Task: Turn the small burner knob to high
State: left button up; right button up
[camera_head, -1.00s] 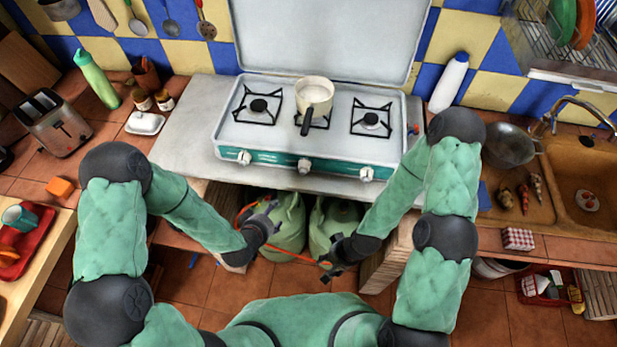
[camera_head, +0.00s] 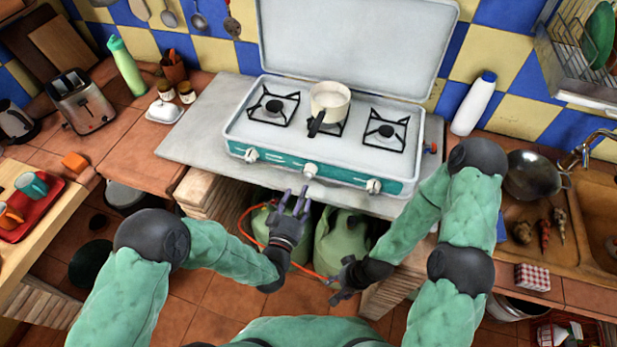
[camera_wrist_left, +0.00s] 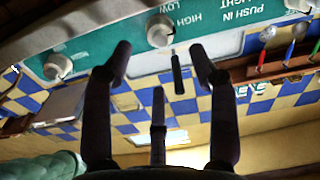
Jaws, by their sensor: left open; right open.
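The camp stove (camera_head: 340,164) has a teal front panel with three white knobs: left (camera_head: 251,155), middle (camera_head: 310,170) and right (camera_head: 374,186). The middle burner lies under a cream saucepan (camera_head: 330,98). I cannot tell which burner is the small one. My left gripper (camera_head: 295,194) is open and empty, fingers pointing up, just below and in front of the middle knob. In the left wrist view, a knob (camera_wrist_left: 160,34) sits beyond and between the spread fingertips (camera_wrist_left: 160,60), not visibly touching them. HIGH and LOW labels show upside down. My right gripper (camera_head: 341,298) is open and empty, lower down.
Green gas bottles (camera_head: 340,240) with an orange hose (camera_head: 248,212) stand under the counter, behind my grippers. The counter's front edge (camera_head: 205,168) runs below the stove. The saucepan's dark handle points forward. A white bottle (camera_head: 474,103) stands right of the stove.

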aim_at(307, 178)
pick_arm(q)
jog(key=b+x, duration=0.1)
jog(key=x, duration=0.7)
jog(key=shift+f, duration=0.1)
jog(key=c, duration=1.1)
